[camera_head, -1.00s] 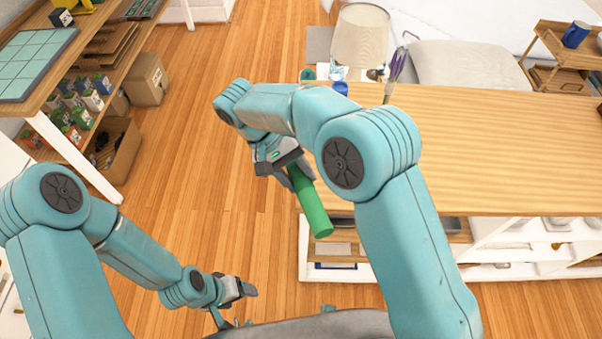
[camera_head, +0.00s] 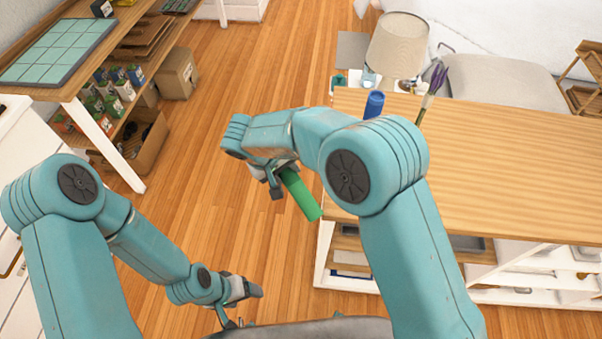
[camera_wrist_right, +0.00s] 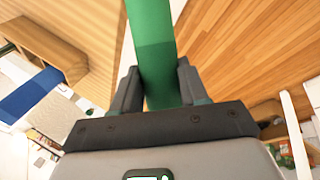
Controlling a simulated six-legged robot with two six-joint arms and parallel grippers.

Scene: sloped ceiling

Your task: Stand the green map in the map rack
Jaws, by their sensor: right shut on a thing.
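The green map (camera_head: 303,199) is a rolled tube. My right gripper (camera_head: 278,184) is shut on it and holds it tilted in the air, left of the wooden table's near-left corner. In the right wrist view the green map (camera_wrist_right: 152,40) runs up between the two fingers (camera_wrist_right: 158,85). My left gripper (camera_head: 242,301) is low at the bottom centre, with its fingers apart and nothing between them. A blue tube (camera_head: 374,104) stands upright at the table's left end, partly behind my right arm. I cannot make out the map rack; my right arm hides part of that area.
The wooden table (camera_head: 500,170) has a wide bare top and shelves below. A lamp (camera_head: 398,45) and a vase-like item with purple tips (camera_head: 432,88) stand at its far left end. A shelf with boxes (camera_head: 100,80) is at the left. Open wooden floor lies between.

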